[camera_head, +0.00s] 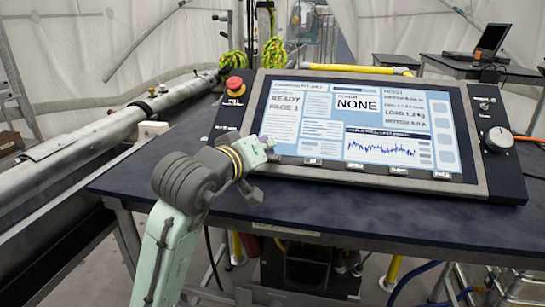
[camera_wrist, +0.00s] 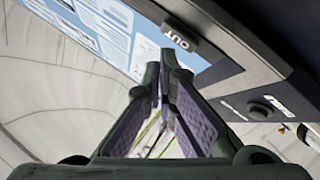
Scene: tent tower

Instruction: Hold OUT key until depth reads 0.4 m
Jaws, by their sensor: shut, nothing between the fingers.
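The console (camera_head: 470,120) stands tilted on the dark table, its screen (camera_head: 345,118) lit. The screen reads READY, PAGE 1, alarm NONE and LOAD 1.2 kg; the small lines near the load, where a depth line may be, are too blurred to read. The OUT key (camera_wrist: 180,36) is a small labelled key on the bezel in the wrist view. In the head view my gripper (camera_head: 268,146) covers the bezel's lower left, so I cannot pick out that key there. My gripper's shut, empty fingertips (camera_wrist: 167,58) are just short of or at the key; contact is unclear.
Other keys (camera_head: 398,171) line the lower bezel to the right. A red stop button (camera_head: 236,84) stands at the console's left and a knob (camera_head: 499,139) at its right. A long metal tube (camera_head: 110,122) runs along the left. The dark table (camera_head: 330,222) is bare in front.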

